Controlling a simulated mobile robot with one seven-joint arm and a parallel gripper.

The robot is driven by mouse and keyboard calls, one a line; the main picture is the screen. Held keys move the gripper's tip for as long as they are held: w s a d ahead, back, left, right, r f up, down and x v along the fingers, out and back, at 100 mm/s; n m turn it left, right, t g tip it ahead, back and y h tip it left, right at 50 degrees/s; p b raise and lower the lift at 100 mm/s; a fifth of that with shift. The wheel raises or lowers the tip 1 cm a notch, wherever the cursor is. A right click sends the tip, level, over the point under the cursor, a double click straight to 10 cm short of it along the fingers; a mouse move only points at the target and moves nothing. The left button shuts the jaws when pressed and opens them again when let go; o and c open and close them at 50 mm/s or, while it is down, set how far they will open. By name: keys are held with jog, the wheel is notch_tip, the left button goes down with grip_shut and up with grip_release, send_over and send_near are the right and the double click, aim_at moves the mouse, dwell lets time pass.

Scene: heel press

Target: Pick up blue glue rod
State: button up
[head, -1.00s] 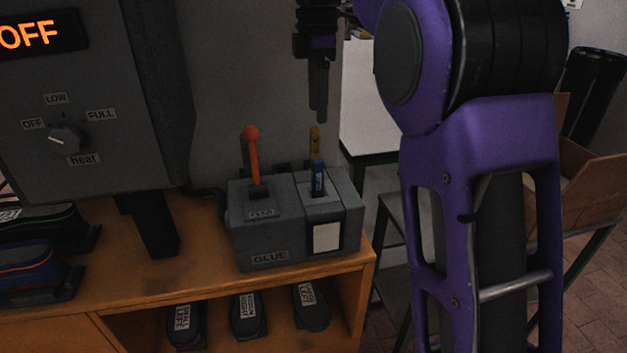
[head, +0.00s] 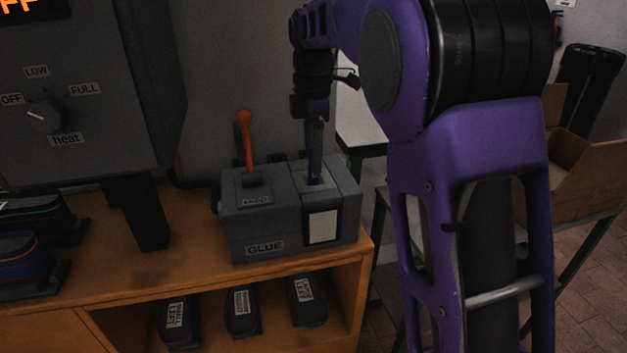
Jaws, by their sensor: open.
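The grey glue box (head: 247,222), labelled GLUE, stands at the right end of the wooden bench. My gripper (head: 314,172) points straight down over the right half of the box, its fingers reaching down to the blue glue rod (head: 316,162). The rod stands upright in the box top and is mostly hidden by the fingers; only a dark blue strip shows. The jaws are open and appear to be around or right beside the rod; I cannot tell which.
An orange-knobbed lever (head: 245,140) stands on the box just left of my gripper. A grey heat machine (head: 85,110) stands further left. Several shoe forms (head: 240,312) lie on the shelf below. A cardboard box (head: 585,175) is at the right.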

aim_at(313, 177)
notch_tip(313, 177, down, 4)
jog(key=shift+r+b, duration=0.2)
jog(key=shift+b, duration=0.15)
jog(key=shift+r, duration=0.1)
grip_shut()
